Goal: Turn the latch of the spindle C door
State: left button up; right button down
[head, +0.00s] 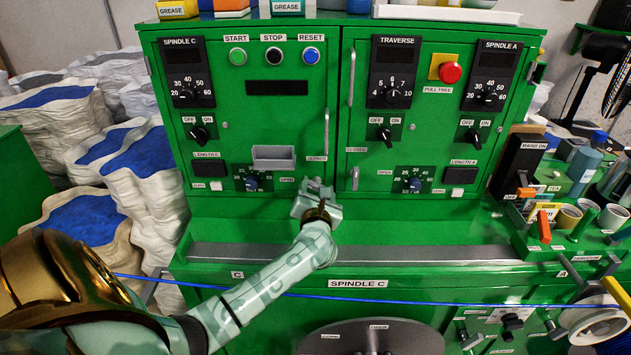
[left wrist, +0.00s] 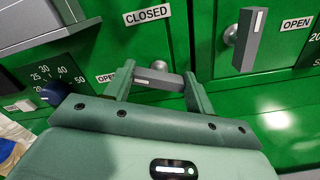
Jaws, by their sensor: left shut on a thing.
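The spindle C door (head: 235,110) is the left green cabinet door, and it looks shut. Its latch shows in the left wrist view as a grey bar (left wrist: 158,79), lying roughly level between my fingers, with one end toward the OPEN label (left wrist: 105,77). The CLOSED label (left wrist: 147,15) is above it. My left gripper (left wrist: 158,88) is shut on the latch bar, one finger at each end. In the head view my left gripper (head: 318,191) covers most of the latch at the door's lower right corner.
A second grey latch (head: 355,178) on the right door stands upright. Vertical handles (head: 351,77) flank the door seam. A grey bin (head: 273,157) juts out left of the gripper. A blue cable (head: 420,301) runs across the front below. A ledge (head: 430,232) lies below the doors.

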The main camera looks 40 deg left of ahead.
pick_arm(q)
jog(key=m+p, duration=0.1)
jog(key=m, duration=0.1)
jog(key=m+p, duration=0.1)
jog(key=p, duration=0.1)
jog(key=shift+d+r+m, duration=0.1)
jog(key=shift+r+m, duration=0.1)
jog(key=shift+m, duration=0.2)
jog(key=m+p, duration=0.3)
jog(key=shift+w+f+m, duration=0.1)
jog(key=shift+f+m, duration=0.05)
jog(key=shift+m, duration=0.15)
jog(key=shift+f+m+p, duration=0.15)
jog(key=shift+m+p, duration=0.8)
jog(key=shift+m, duration=0.4)
jog(key=shift+f+m+p, duration=0.1)
jog(key=shift+m+p, duration=0.8)
jog(key=shift+m, duration=0.45)
jog(key=o, duration=1)
jog(key=v, duration=1.6)
jog(key=shift+d+p, duration=0.15)
jog(key=shift+p, duration=0.2)
